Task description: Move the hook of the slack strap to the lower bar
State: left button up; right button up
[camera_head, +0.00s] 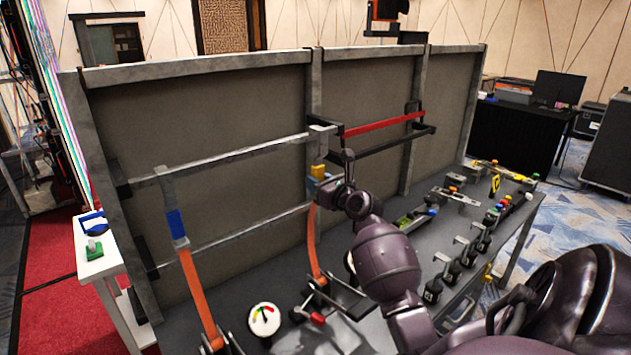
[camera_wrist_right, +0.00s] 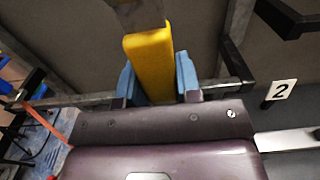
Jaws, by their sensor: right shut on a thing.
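My right gripper (camera_head: 333,188) is shut on the yellow grip (camera_head: 319,171) of a strap hook at the middle post. In the right wrist view, the yellow grip (camera_wrist_right: 150,65) sits between the blue finger pads, with the grey hook metal (camera_wrist_right: 140,14) above it. The hook's grey top (camera_head: 322,140) is by the right end of the upper bar (camera_head: 240,154); I cannot tell whether it touches. Its orange strap (camera_head: 313,240) runs down, slightly bowed, to the bench. The lower bar (camera_head: 240,236) runs below. My left gripper is out of view.
Another orange strap (camera_head: 197,290) runs straight up to a blue grip (camera_head: 176,223) with its hook at the upper bar. A red strap (camera_head: 385,124) lies across a black bracket at right. A round gauge (camera_head: 264,319) and several clamps stand on the bench. A number 2 plate (camera_wrist_right: 281,90) shows.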

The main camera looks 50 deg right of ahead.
jog(key=shift+s, duration=0.2)
jog(key=shift+f, duration=0.15)
jog(key=s+a+f+b, duration=0.3)
jog(key=a+f, duration=0.2)
jog(key=f, duration=0.5)
jog(key=s+a+f+b, duration=0.3)
jog(key=a+f+b, duration=0.1)
jog(key=f, duration=0.7)
jog(key=shift+a, duration=0.9)
